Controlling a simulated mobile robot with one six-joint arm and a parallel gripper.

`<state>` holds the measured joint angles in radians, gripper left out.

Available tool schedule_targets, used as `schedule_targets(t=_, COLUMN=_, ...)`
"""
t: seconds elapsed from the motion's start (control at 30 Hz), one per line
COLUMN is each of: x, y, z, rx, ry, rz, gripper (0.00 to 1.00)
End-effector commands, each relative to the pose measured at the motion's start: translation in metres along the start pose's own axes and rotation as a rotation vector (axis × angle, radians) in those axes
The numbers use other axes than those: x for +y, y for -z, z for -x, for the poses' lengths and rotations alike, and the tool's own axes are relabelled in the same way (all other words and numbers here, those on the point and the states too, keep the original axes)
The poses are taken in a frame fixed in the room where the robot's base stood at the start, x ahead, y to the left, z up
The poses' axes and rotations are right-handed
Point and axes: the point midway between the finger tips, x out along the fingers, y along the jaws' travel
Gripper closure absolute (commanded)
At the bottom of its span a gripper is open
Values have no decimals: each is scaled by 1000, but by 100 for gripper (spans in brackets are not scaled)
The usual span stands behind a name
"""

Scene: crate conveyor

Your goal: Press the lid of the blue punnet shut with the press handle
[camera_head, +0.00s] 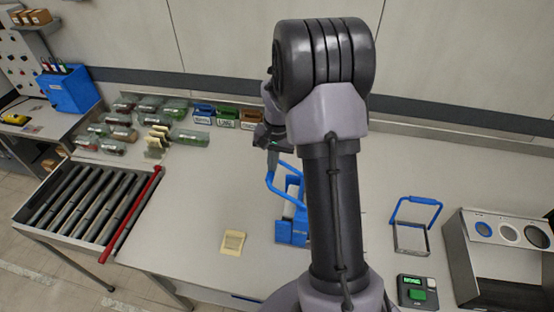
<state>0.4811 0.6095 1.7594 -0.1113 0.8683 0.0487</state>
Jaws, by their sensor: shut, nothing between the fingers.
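A blue press (293,228) stands on the table near the middle, partly hidden by my arm. Its looped blue press handle (270,183) tilts up toward the back left. A pale surface shows inside the press, but I cannot tell whether it is a punnet lid. My gripper (273,160) is shut, points down, and is just above the handle's upper end. I cannot tell whether they touch. A blue container with a white label (203,111) stands in the back row; I cannot tell whether it is the blue punnet.
Green (228,116) and brown (252,119) labelled containers stand beside several clear packs (188,136). A roller conveyor (85,205) with a red bar is at left. A yellow note (233,242) lies in front. A blue-handled frame (411,237), a green-button box (416,292) and a grey bin (480,290) are right.

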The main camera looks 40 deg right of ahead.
Motion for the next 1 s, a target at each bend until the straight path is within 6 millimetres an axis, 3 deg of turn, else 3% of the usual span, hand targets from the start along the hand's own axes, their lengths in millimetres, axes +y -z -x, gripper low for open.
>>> schedule_targets(t=0.43, x=-32, y=0, z=-57, rx=1, ry=-379, rz=4, gripper=100)
schedule_targets(t=0.7, x=-38, y=0, z=-87, rx=0, ry=-377, rz=-1, gripper=100)
schedule_targets(t=1.0, x=-38, y=-1, z=-106, rx=-4, ry=-378, rz=0, gripper=100)
